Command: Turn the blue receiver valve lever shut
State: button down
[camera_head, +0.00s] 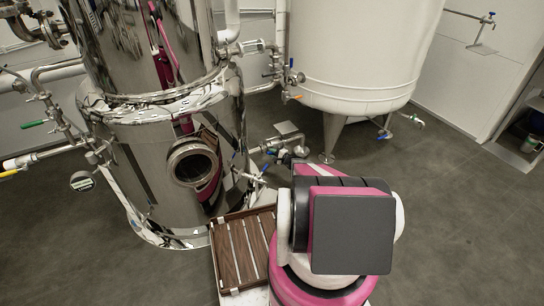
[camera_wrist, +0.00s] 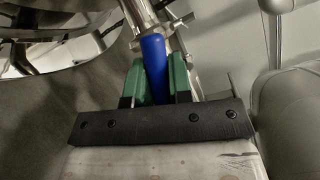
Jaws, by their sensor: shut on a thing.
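A blue lever handle (camera_wrist: 154,52) stands upright in the wrist view, between the two green fingers of my gripper (camera_wrist: 156,66). My gripper is shut on it, one finger on each side. The lever's upper end meets steel pipework (camera_wrist: 143,14), and its lower end is hidden behind the dark gripper body. In the head view, my gripper is hidden behind my arm. Several small blue handles show in the head view, and I cannot tell which of them, if any, is the held lever.
A shiny steel tank (camera_head: 168,155) with a round port stands left, and a white tank (camera_head: 355,60) stands at the back. Valves and pipes (camera_head: 275,145) fill the gap between them. A slatted wooden tray (camera_head: 240,250) lies beside my arm.

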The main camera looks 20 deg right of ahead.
jog(key=r+m, duration=0.1)
jog(key=d+r+m+t+y, duration=0.1)
jog(key=m, duration=0.1)
jog(key=shift+w+d+r, duration=0.1)
jog(key=shift+d+r, duration=0.05)
jog(key=shift+r, duration=0.05)
jog(key=m, duration=0.1)
jog(key=d+r+m+t, duration=0.1)
jog(key=m+t, duration=0.1)
jog(key=m, duration=0.1)
jog(key=shift+w+d+r, duration=0.2)
jog(key=shift+d+r, duration=0.15)
jog(key=d+m+t, duration=0.1)
jog(key=m, duration=0.1)
jog(key=d+r+m+t+h, duration=0.1)
jog(key=m, duration=0.1)
jog(key=shift+w+d+m, duration=0.1)
jog(key=shift+w+m, duration=0.1)
jog(key=shift+m, duration=0.2)
jog(key=shift+w+d+r+m+t+h, duration=0.15)
jog(key=shift+d+m+t+h, duration=0.4)
jog(key=shift+m, duration=0.7)
jog(key=shift+w+d+r+m+t+h, duration=0.1)
jog(key=shift+d+m+t+h, duration=0.45)
jog(key=shift+m, duration=0.7)
jog(key=shift+d, duration=0.15)
jog(key=c, duration=1)
grip_release()
jog(key=shift+c, duration=0.2)
jog(key=shift+s, duration=0.1)
